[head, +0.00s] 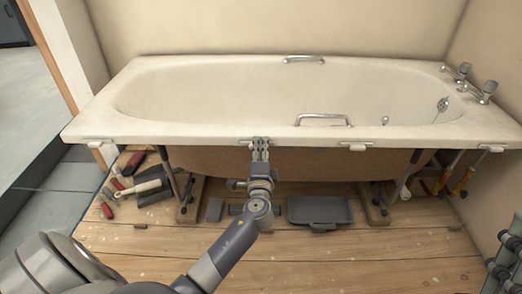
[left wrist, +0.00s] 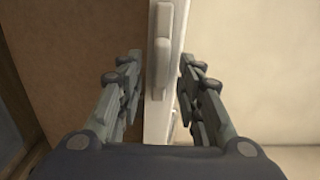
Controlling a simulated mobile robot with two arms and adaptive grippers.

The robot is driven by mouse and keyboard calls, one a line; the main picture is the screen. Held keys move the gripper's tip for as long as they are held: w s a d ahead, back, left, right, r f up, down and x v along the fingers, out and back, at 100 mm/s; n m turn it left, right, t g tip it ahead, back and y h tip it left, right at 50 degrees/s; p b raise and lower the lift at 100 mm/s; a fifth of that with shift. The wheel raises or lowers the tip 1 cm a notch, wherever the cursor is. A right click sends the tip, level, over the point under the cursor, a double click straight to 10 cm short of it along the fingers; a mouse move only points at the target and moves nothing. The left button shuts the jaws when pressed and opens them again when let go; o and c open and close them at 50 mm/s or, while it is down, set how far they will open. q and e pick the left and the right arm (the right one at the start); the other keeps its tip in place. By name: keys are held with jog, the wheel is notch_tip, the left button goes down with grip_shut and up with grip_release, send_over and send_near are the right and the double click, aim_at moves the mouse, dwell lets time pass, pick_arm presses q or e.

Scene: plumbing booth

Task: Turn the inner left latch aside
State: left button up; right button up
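The inner left latch (left wrist: 162,65) is a pale elongated piece on the bathtub's white rim edge. In the left wrist view it lies lengthwise between my fingers, apart from both. In the head view the latch (head: 246,142) shows only partly, beside and behind my left gripper (head: 260,143). My left gripper (left wrist: 160,90) is open, with one finger on each side of the rim edge. The bathtub (head: 190,133) is cream white. The inner right latch (head: 357,147) and the outer latches (head: 98,144) (head: 490,148) sit along the same front edge.
Under the tub are a dark tray (head: 320,211), hand tools (head: 120,184) at the left and orange-handled clamps (head: 461,184) at the right. The wooden floor (head: 340,262) in front is mostly clear.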

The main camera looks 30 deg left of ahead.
pick_arm(q)
jog(key=v, duration=1.2)
jog(key=shift+d, duration=0.15)
